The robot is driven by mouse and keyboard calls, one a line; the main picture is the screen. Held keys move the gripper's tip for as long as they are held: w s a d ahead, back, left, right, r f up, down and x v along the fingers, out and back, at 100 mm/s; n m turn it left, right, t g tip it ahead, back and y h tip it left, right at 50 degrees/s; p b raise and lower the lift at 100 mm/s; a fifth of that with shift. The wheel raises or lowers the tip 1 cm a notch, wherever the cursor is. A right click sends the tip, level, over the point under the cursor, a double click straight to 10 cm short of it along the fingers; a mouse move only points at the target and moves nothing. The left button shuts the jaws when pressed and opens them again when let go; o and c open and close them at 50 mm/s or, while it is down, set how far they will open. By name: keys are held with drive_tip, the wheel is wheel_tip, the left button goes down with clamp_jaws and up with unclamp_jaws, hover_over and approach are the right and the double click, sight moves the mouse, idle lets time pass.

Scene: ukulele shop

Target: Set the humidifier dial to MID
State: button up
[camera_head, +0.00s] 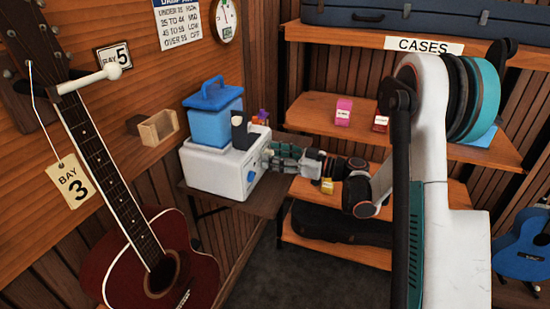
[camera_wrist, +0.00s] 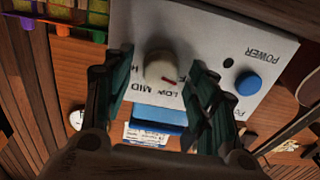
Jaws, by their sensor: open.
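The humidifier is a white box (camera_head: 212,170) with a blue tank (camera_head: 208,122) on top, on a small shelf. Its front panel (camera_wrist: 205,40) fills the upper wrist view. The pale round dial (camera_wrist: 158,66) has a red mark that points down and right, toward the LOW label (camera_wrist: 180,90). The MID label (camera_wrist: 156,89) is just left of that. My gripper (camera_wrist: 160,70) is open, with one finger on each side of the dial; I cannot tell whether they touch it. In the head view my gripper (camera_head: 274,157) covers the dial.
A blue POWER button (camera_wrist: 248,83) sits right of the dial; it also shows in the head view (camera_head: 250,177). A wall chart (camera_head: 178,22) and a round gauge (camera_head: 225,20) hang above. A red-brown ukulele (camera_head: 110,250) hangs at left. Shelves (camera_head: 440,145) stand behind my arm.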

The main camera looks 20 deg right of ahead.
drive_tip(key=c, duration=1.1)
drive_tip(key=shift+o, duration=0.2)
drive_tip(key=shift+m, duration=0.3)
drive_tip(key=m, duration=0.9)
drive_tip(key=shift+w+d, duration=0.1)
drive_tip(key=m, duration=0.5)
drive_tip(key=shift+f, duration=0.15)
drive_tip(key=shift+f+m, duration=0.1)
drive_tip(key=shift+m, duration=2.4)
